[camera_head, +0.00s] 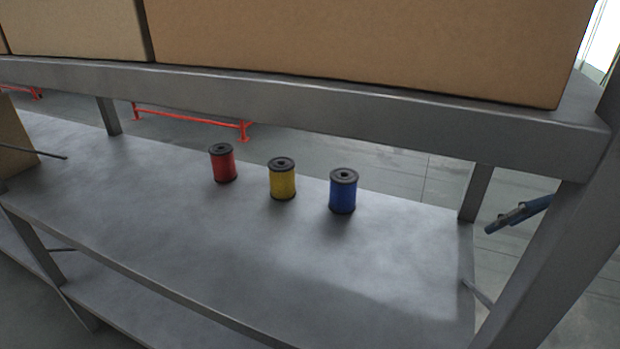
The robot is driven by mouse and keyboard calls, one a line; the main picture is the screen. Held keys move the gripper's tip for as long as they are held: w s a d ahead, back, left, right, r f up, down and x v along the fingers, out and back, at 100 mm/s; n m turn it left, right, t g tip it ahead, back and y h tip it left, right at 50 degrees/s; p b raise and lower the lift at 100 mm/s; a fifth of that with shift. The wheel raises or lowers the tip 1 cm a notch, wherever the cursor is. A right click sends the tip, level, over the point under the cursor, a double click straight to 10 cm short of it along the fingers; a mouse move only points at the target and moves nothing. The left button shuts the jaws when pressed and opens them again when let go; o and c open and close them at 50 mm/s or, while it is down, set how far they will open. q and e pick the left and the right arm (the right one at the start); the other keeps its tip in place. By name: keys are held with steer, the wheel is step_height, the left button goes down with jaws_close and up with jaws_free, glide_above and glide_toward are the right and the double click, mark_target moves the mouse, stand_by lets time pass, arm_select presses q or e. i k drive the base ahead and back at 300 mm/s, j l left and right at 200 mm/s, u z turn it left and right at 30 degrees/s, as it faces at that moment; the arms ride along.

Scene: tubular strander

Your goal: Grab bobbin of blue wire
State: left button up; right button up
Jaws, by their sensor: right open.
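The bobbin of blue wire (343,191) stands upright on the grey shelf board (270,270), with black flanges at top and bottom. It is the rightmost of three bobbins in a row. My left gripper is not in view.
A yellow bobbin (282,180) and a red bobbin (222,164) stand left of the blue one. An upper shelf beam (300,95) with cardboard boxes (360,45) hangs above. Posts stand at the right, one at the back (477,190) and one at the front (550,270). The board's front is clear.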

mark_target(343, 180)
steer(key=i+j, duration=0.15)
steer(key=j, duration=0.2)
steer(key=i+j, duration=0.35)
steer(key=j, duration=0.3)
steer(key=i+j, duration=0.2)
steer(key=j, duration=0.15)
